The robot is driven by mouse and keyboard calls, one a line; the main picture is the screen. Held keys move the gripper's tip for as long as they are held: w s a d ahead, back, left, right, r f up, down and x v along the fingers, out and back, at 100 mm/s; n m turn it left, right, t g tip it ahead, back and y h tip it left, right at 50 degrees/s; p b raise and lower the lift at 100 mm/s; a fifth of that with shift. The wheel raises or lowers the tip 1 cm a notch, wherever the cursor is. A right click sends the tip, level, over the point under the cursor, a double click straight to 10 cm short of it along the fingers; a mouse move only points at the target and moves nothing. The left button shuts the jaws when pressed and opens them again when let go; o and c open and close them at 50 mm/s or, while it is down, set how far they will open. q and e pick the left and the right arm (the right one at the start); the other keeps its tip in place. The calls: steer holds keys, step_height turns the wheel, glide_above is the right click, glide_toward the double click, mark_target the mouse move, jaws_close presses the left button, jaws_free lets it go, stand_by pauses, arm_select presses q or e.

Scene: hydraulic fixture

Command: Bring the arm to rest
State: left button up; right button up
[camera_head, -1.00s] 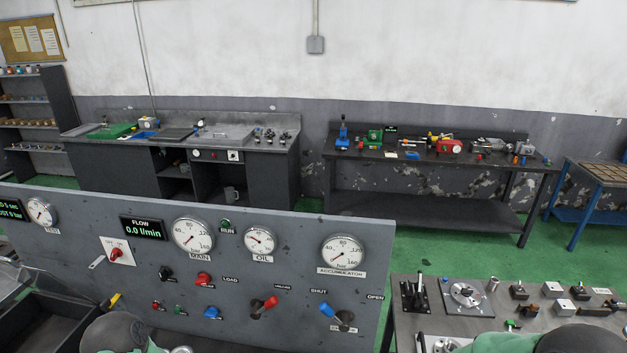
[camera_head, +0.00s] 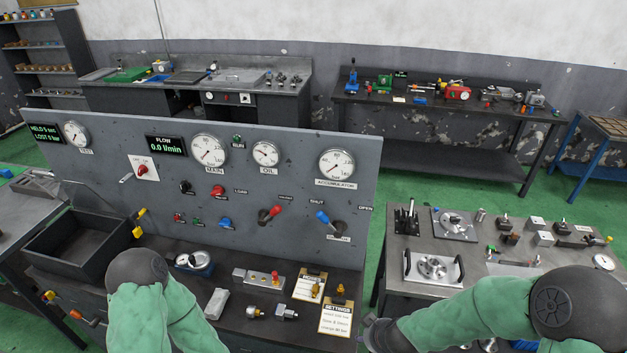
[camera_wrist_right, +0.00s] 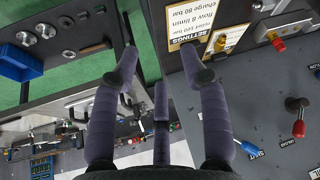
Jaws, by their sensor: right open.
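My right arm (camera_head: 470,310) comes in from the lower right in the head view, with a green sleeve and dark joint cap. Its hand is a dark shape at the bottom edge, mostly cut off. In the right wrist view the right gripper (camera_wrist_right: 163,78) has its purple-grey fingers spread, with nothing between them. It is over the gap between the panel bench and the right-hand table. My left arm (camera_head: 160,305) is at the bottom left in front of the bench; its gripper is hidden or out of frame.
The gauge panel (camera_head: 300,175) stands upright behind the bench. A settings card (camera_head: 337,317), fittings and a black tray (camera_head: 75,245) are on the bench. The right-hand table (camera_head: 385,270) carries a clamp plate (camera_head: 433,268) and several small parts. Green floor is clear behind.

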steer(key=s+a+f+m+g+y+b, duration=0.1)
steer(key=s+f+b, duration=0.5)
steer(key=f, duration=0.8)
steer(key=s+a+f+m+g+y+b, duration=0.1)
steer(key=s+a+f+m+g+b, duration=0.2)
steer(key=f, duration=1.1)
steer(key=s+a+b, duration=0.1)
steer(key=s+b, duration=0.2)
steer(key=s, duration=0.2)
steer(key=shift+s+a+f+m+g+y, duration=0.2)
steer(key=shift+f+m+g+y, duration=0.1)
steer(key=shift+f+m+g, duration=0.1)
steer(key=shift+c, duration=0.4)
